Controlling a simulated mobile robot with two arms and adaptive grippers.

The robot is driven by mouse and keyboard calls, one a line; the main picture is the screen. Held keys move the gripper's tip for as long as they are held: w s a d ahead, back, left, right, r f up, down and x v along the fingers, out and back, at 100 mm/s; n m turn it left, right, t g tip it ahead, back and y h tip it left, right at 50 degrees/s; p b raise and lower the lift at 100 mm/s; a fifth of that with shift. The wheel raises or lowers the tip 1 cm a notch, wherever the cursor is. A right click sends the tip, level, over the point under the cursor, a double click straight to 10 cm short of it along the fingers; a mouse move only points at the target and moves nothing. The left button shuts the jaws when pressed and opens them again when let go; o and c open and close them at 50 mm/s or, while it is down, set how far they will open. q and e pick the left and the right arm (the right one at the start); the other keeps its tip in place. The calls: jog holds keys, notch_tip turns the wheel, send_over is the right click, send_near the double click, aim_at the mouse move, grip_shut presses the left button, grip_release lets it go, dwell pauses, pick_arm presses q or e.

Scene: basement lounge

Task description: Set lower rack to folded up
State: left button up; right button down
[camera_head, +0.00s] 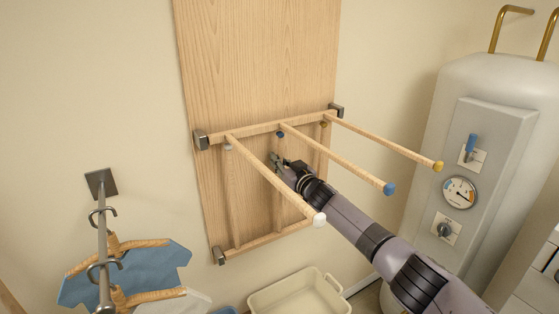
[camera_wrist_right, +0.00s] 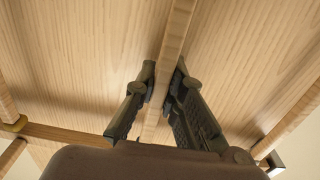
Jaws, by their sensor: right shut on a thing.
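The lower rack's bottom bar (camera_head: 265,241) is held low on a tall wooden board (camera_head: 255,60). Its rods stand up along the board, with white, blue and yellow tips just under the upper rack's bar. Whether they lie fully flat is hard to tell. My right gripper (camera_head: 277,160) reaches in from the lower right, beneath the upper rack's rods. In the right wrist view its fingers (camera_wrist_right: 163,82) close on both sides of a wooden rod (camera_wrist_right: 172,45), which looks like the lower rack's middle rod. My left gripper is not in view.
The upper rack's three rods (camera_head: 345,160) jut out over my right arm. A white tank (camera_head: 425,120) with a gauge stands at right. A wall rail (camera_head: 102,240) with hangers and blue cloth is at left. A cream basket (camera_head: 298,296) sits below.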

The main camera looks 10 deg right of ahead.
jog(key=shift+r, duration=0.1)
jog(key=c, duration=2.1)
grip_release()
jog(key=o, duration=0.4)
jog(key=shift+w+a+f, duration=0.15)
jog(key=shift+w+f, duration=0.05)
jog(key=shift+w, duration=0.1)
jog(key=shift+o, duration=0.3)
jog(key=shift+s, duration=0.1)
jog(key=shift+s, duration=0.1)
jog(key=v, duration=1.2)
